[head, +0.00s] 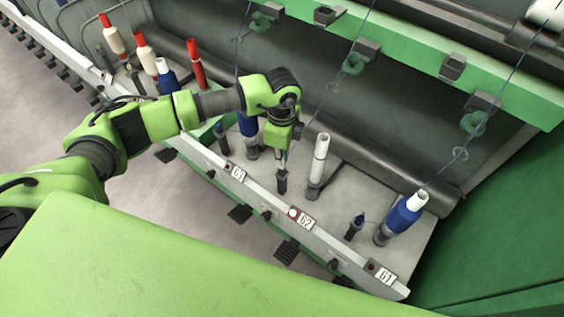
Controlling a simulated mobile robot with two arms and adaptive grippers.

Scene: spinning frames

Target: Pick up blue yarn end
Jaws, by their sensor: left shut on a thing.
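My left gripper (283,157) points down over the machine's ledge, just left of the white bare tube (319,160) at position 62. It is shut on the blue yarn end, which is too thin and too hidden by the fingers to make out. A dark upright holder (282,182) stands right below the fingertips; I cannot tell whether they touch. A blue bobbin (247,124) stands behind my gripper at the left, partly covered by my arm. My right gripper is not in view.
A green rail (400,45) with hooks and guides runs above the ledge, and thin yarns pass down from it. Red and white bobbins (146,52) stand at the far left. A green wall (510,230) closes the right side. The grey floor (190,225) in front is clear.

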